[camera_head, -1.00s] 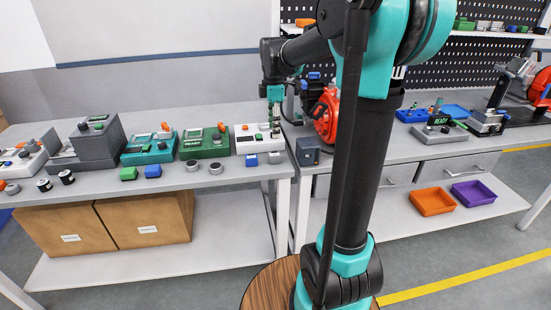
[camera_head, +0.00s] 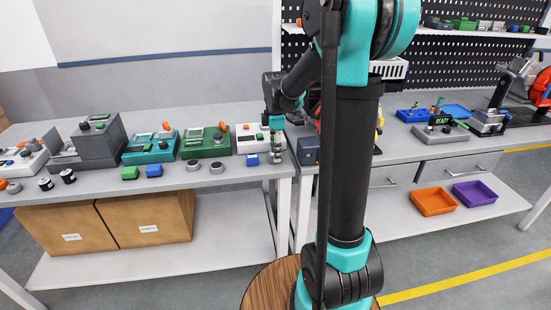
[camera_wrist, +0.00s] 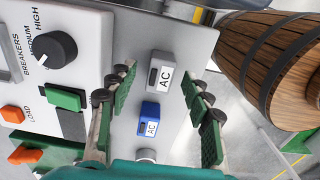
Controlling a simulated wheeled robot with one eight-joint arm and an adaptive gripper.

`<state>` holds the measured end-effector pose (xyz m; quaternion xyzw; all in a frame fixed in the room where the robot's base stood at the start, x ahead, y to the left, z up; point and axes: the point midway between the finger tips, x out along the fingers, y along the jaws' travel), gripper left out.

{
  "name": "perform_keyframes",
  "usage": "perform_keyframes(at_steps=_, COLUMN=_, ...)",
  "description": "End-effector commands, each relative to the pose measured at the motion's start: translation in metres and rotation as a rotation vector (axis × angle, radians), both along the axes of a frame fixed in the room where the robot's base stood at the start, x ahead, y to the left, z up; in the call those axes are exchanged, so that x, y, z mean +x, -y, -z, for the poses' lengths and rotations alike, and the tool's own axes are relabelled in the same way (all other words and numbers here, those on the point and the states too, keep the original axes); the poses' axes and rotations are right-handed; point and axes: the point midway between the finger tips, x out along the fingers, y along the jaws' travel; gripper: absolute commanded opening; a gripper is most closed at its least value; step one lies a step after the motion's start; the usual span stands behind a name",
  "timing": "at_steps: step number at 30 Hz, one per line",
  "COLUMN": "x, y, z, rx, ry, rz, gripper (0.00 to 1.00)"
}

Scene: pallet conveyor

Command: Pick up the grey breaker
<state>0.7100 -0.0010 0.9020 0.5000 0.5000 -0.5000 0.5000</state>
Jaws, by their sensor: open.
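The grey breaker (camera_wrist: 160,75), a small block with a white "AC" label, lies on the grey bench top in the wrist view. My gripper (camera_wrist: 160,80) is open, with one green-padded finger on each side of the breaker; I cannot tell whether either touches it. A blue breaker (camera_wrist: 149,119), also labelled "AC", lies just beside the grey one, nearer the gripper's base. In the head view my gripper (camera_head: 277,152) points down near the bench's front edge and hides most of the grey breaker. The blue breaker (camera_head: 252,160) shows there to its left.
A white breaker panel (camera_wrist: 75,75) with a black knob (camera_wrist: 52,50) and a green block (camera_wrist: 65,98) is close on the left in the wrist view. A dark grey box (camera_head: 308,150) stands right of my gripper. A wooden barrel (camera_wrist: 275,65) is beyond the bench edge.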

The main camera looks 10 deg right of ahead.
Motion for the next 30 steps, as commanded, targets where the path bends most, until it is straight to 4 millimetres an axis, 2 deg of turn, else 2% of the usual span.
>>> perform_keyframes(at_steps=3, x=0.000, y=0.000, z=0.000, rx=0.000, ry=0.000, rz=0.000, gripper=0.50)
perform_keyframes(at_steps=15, x=0.000, y=0.000, z=-0.001, rx=0.000, ry=0.000, rz=0.000, gripper=0.00)
perform_keyframes(at_steps=25, x=0.000, y=0.000, z=-0.002, rx=0.000, ry=0.000, rz=0.000, gripper=0.00)
perform_keyframes(at_steps=30, x=0.000, y=0.000, z=-0.013, rx=0.000, ry=0.000, rz=0.000, gripper=0.00)
